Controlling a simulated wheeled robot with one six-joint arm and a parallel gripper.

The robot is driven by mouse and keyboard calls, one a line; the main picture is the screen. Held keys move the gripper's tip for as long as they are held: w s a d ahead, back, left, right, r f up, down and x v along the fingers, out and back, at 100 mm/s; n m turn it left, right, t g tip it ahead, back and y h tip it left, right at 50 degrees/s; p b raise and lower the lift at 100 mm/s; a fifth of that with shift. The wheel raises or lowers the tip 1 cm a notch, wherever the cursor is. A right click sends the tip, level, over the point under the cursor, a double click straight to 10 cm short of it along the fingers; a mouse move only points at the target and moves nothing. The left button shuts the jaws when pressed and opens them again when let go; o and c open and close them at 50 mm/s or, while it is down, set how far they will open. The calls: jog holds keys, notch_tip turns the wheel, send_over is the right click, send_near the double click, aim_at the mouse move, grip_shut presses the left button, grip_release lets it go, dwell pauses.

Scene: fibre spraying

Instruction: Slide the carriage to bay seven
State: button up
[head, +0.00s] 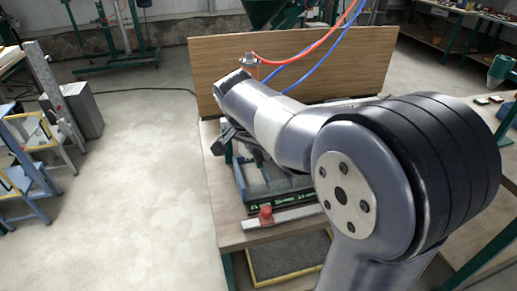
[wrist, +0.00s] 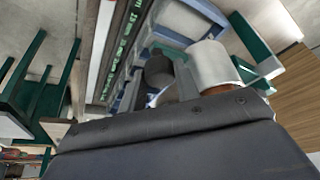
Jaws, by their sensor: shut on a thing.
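My gripper (head: 243,146) reaches down over the green-framed machine on the bench, mostly behind my arm. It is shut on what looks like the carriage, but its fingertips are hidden. In the wrist view my gripper's dark body fills the bottom, with a dark round knob (wrist: 158,70) and a pale cylinder with an orange-brown base (wrist: 213,66) just beyond it. The green front strip (head: 282,198) of the machine carries pale markings, too small to read. It also shows in the wrist view (wrist: 124,45). The bay at which the carriage stands cannot be told.
A pale bar with a red knob (head: 265,214) lies along the bench front. A wooden board (head: 330,60) stands behind. A dark tray (head: 285,258) sits below. Open floor is at left.

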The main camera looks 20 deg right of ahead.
grip_shut()
jog(key=shift+d, duration=0.15)
